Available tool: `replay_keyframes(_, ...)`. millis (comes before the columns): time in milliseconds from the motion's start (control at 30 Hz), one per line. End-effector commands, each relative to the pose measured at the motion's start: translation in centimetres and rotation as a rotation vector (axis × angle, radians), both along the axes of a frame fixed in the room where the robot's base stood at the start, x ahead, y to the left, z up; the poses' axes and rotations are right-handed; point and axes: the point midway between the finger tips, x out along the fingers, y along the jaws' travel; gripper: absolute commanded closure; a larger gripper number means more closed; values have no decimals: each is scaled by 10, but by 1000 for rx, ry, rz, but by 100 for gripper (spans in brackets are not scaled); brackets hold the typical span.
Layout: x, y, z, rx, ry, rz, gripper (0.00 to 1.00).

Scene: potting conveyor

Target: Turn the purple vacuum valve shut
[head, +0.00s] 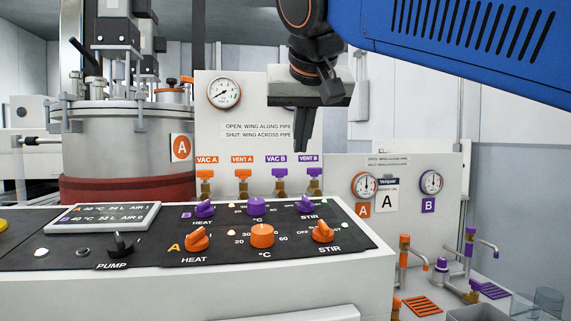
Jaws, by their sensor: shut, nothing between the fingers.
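The purple vacuum valve (279,173) is on the white panel under the purple VAC B label (276,159), on a brass fitting whose lower part is cut off by the console. Its purple wing is small in the head view, and I cannot tell for sure whether it lies along or across the pipe. My gripper (303,149) points down, shut and empty, above and slightly right of this valve. Its tips appear just above the VENT B label and apart from the valves.
A purple VENT B valve (313,173) stands close on the right, and orange VENT A (242,174) and VAC A (205,175) valves on the left. The knobbed black console (150,230) lies in front. A gauge (223,92) is on the panel.

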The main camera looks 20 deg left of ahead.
Motion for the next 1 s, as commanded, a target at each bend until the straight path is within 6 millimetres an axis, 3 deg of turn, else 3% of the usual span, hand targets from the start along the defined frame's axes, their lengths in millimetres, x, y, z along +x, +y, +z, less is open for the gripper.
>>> replay_keyframes(100,-7,14,8,11,-7,8,100)
replay_keyframes(333,-1,21,3,14,-9,9,100)
replay_keyframes(867,59,48,-57,13,-7,7,100)
replay_keyframes(1000,77,57,-57,16,-8,8,100)
